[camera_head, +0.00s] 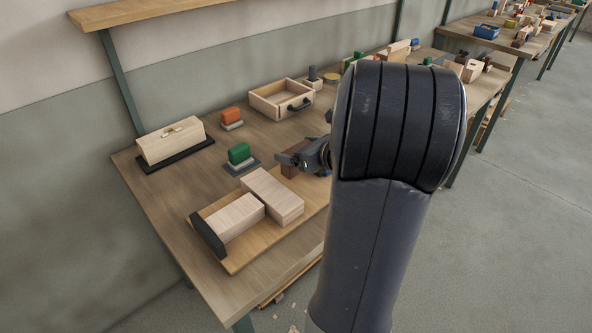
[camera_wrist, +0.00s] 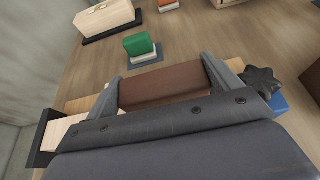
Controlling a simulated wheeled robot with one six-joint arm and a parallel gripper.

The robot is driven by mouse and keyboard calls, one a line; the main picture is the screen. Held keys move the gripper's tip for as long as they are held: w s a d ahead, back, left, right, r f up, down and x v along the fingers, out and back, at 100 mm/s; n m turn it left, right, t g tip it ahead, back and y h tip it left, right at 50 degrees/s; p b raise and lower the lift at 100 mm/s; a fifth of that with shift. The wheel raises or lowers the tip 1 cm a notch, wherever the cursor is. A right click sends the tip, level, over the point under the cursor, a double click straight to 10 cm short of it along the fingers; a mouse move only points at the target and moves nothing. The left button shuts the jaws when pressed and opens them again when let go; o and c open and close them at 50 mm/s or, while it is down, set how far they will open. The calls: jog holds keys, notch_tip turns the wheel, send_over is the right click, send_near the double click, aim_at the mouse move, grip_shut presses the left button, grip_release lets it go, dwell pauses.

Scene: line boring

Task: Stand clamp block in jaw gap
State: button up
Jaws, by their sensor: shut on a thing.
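My gripper (camera_head: 292,160) is shut on a brown block (camera_wrist: 165,86), likely the clamp block. The block lies crosswise between the two fingers in the wrist view, and its dark brown side (camera_head: 296,166) shows in the head view. My gripper is just beyond the far right end of the pale blocks. A wooden baseboard (camera_head: 238,262) carries a black end piece (camera_head: 208,236) and two pale wooden blocks (camera_head: 236,217) (camera_head: 272,196). A dark star knob (camera_wrist: 262,82) shows at the right in the wrist view. My arm hides the board's right part; the jaw gap is not clearly visible.
A green block (camera_head: 239,153) on a pale base stands behind the board, with an orange one (camera_head: 231,116) farther back. A pale box (camera_head: 171,142) on a black base is at left. An open wooden drawer (camera_head: 280,98) stands at the back. The table's left front is clear.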

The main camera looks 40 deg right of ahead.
jog(key=shift+f+b, duration=0.35)
jog(key=shift+f, duration=2.15)
jog(key=shift+f+b, duration=0.3)
jog(key=o, duration=1)
jog(key=shift+r, duration=0.1)
jog(key=shift+c, duration=0.2)
jog(key=shift+r+p, duration=0.2)
jog(key=shift+p, duration=0.1)
jog(key=shift+s+r, duration=0.15)
jog(key=shift+s, duration=0.1)
jog(key=v, duration=1.1)
jog(key=shift+s+p, duration=0.25)
jog(key=shift+p, duration=0.1)
